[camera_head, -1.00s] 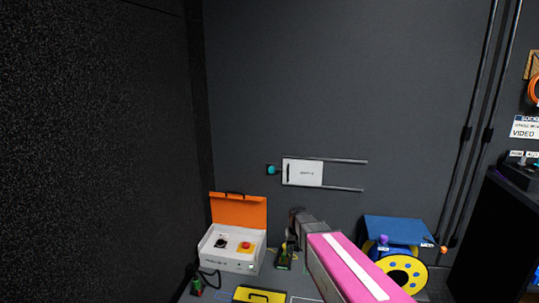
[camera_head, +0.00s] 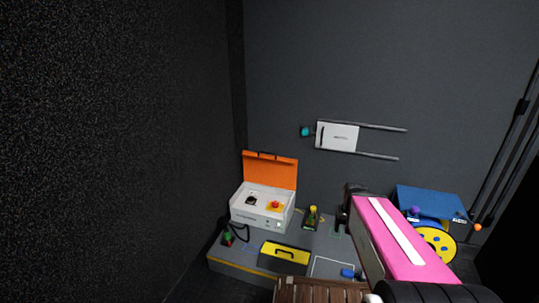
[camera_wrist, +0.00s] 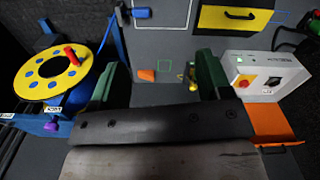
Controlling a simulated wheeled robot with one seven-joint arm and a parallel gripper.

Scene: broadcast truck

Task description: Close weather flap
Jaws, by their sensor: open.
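A white control box (camera_head: 262,207) stands on the grey low platform with its orange flap (camera_head: 270,170) raised, so a black knob and a red button on yellow show inside. In the wrist view the white box (camera_wrist: 258,74) is at the right, with the orange flap (camera_wrist: 272,123) below it. My gripper (camera_head: 346,208) is to the right of the box in the head view, apart from it. In the wrist view my gripper (camera_wrist: 162,80) shows its green fingers spread wide, with nothing held between them. The box and flap lie outside the right finger.
A yellow panel with a black handle (camera_head: 285,253) is at the platform's front. A blue reel stand with a yellow disc (camera_head: 437,242) is right of my arm. A small green-and-yellow item (camera_head: 311,218) stands between box and gripper. A white sliding plate (camera_head: 338,137) sits on wall rails.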

